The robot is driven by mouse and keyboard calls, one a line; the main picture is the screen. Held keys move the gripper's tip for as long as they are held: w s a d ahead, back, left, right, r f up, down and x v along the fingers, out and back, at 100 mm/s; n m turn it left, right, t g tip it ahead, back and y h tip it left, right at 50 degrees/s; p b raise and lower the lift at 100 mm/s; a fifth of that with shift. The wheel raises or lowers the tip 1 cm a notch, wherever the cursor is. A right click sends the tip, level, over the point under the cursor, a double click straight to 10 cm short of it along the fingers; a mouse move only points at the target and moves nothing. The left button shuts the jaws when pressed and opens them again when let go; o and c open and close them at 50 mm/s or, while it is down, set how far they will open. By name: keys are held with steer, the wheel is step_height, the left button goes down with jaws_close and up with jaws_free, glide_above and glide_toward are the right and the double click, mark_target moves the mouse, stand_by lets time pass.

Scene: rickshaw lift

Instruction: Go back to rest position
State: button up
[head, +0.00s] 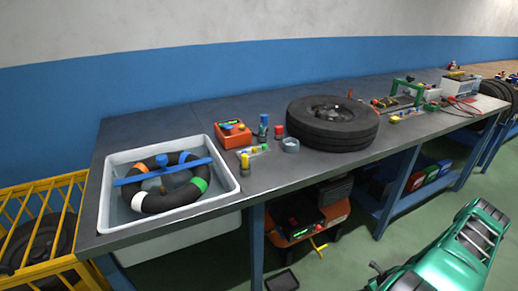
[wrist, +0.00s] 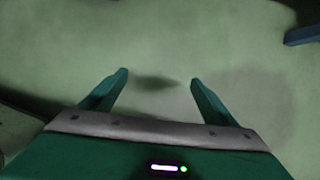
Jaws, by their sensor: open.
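My gripper (wrist: 158,82) is open and empty in the wrist view. Its two green fingers stand wide apart over the bare green floor (wrist: 150,35). Nothing lies between them, and a dark shadow shows on the floor there. In the head view, a green part of my own arm (head: 455,255) shows at the lower right, in front of the workbench and apart from it. The fingertips cannot be made out in that view.
A long grey workbench (head: 262,181) runs along the wall. A yellow cage (head: 68,181) stands at left.

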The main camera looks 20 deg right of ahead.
steer(key=w+d+r+n+g, duration=0.1)
steer(key=w+d+r+n, duration=0.3)
steer(key=r, duration=0.9)
steer(key=w+a+r+n+g, duration=0.15)
steer(key=r+n, duration=0.35)
steer(key=r, duration=0.7)
steer(key=a+r+n+g+h, duration=0.1)
steer(key=a+r+n, duration=0.2)
steer(key=r, duration=0.8)
steer(key=a+r+n+g, duration=0.15)
steer(key=r+n, duration=0.25)
steer(key=r, duration=0.8)
steer(key=s+a+r+n, duration=0.35)
steer(key=a+r, duration=0.25)
steer(key=r, duration=0.2)
steer(key=s+a+r+n, duration=0.2)
steer(key=s+a+r, duration=0.2)
steer(key=a+r, duration=0.3)
steer(key=s+a+r+n, duration=0.2)
steer(key=s+a+r, duration=0.2)
steer(key=s+a, duration=0.1)
steer(key=s+a+r+n, duration=0.3)
steer(key=s+a+r, duration=0.1)
steer(key=s, duration=0.4)
steer(key=shift+s+a+t, duration=0.2)
steer(key=shift+a+t, duration=0.1)
steer(key=shift+a, duration=0.3)
steer(key=shift+r, duration=0.1)
